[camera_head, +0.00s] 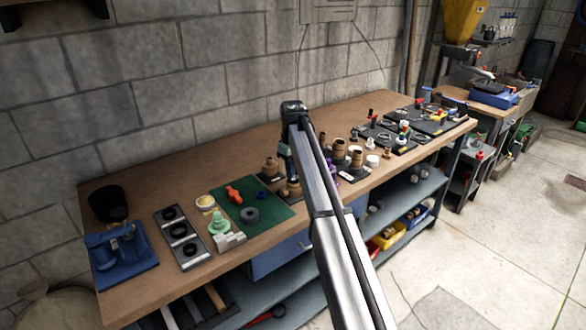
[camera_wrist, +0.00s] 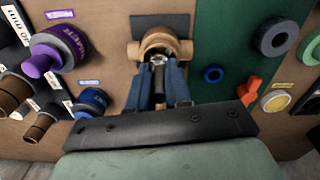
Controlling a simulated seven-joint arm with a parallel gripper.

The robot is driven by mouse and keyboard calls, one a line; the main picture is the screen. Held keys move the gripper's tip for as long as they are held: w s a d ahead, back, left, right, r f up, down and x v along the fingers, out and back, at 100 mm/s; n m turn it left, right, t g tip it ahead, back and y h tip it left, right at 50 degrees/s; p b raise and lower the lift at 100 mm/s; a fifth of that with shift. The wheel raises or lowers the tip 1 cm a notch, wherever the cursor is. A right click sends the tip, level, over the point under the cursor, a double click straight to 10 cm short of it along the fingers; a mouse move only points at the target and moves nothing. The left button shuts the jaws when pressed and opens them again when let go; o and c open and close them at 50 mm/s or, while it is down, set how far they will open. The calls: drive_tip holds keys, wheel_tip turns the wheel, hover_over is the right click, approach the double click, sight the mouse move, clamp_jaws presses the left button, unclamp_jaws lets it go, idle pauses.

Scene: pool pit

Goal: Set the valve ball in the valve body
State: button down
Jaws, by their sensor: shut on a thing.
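My gripper (camera_wrist: 160,75) points down with its two blue fingers shut on a small silvery piece, seemingly the valve ball (camera_wrist: 158,60). The tan, brass-coloured valve body (camera_wrist: 150,42) lies right at the fingertips in the wrist view, on a dark pad beside the green mat. The ball shows at the body's opening; I cannot tell whether it is inside or just above. In the head view my gripper (camera_head: 290,172) is over the middle of the bench, with a brass-coloured body (camera_head: 292,190) just below it. The ball is hidden there.
The green mat (camera_head: 270,222) holds an orange-red handle (camera_head: 234,195), a grey ring (camera_head: 250,215) and a small blue ring (camera_wrist: 213,73). A purple-capped fitting (camera_wrist: 48,58) and a blue-capped one (camera_wrist: 92,103) stand left in the wrist view. Several brass fittings crowd the bench.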

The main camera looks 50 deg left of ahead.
drive_tip(key=shift+f, duration=0.9)
drive_tip(key=shift+r, duration=0.1)
idle(0.7)
drive_tip(key=c, duration=1)
unclamp_jaws()
drive_tip(key=shift+o, duration=0.5)
drive_tip(key=o, duration=0.3)
drive_tip(key=shift+r, duration=0.15)
drive_tip(key=shift+r, duration=3.85)
